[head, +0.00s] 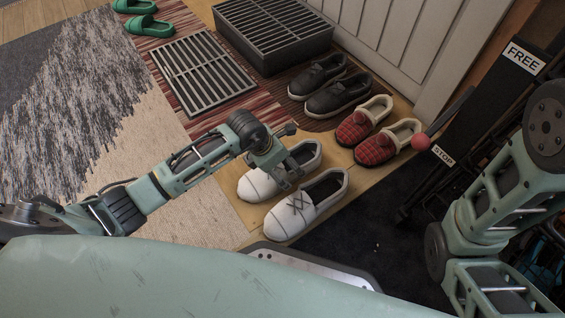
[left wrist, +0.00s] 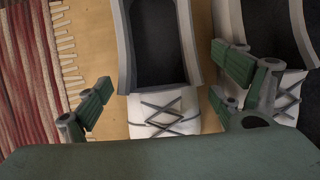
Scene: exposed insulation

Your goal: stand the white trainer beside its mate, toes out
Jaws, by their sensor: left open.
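Two white trainers with grey crossed laces stand upright, side by side and close together, toes pointing lower left in the head view, away from the wall. One trainer (head: 257,184) is nearer the striped rug; the other (head: 292,219) is nearer the dark mat. My left gripper (head: 287,167) is open over the rug-side trainer. In the left wrist view, that trainer (left wrist: 163,112) lies between the spread fingers (left wrist: 165,92), and the right fingers cover part of the gap and the other trainer (left wrist: 291,95). Whether they touch is unclear. My right gripper is out of frame.
Red tartan slippers (head: 375,148) and dark shoes (head: 338,97) stand farther along the row. A floor grate (head: 203,75), a raised grated box (head: 270,42) and green slides (head: 147,25) lie beyond. A black stand with a red knob (head: 420,142) is at right.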

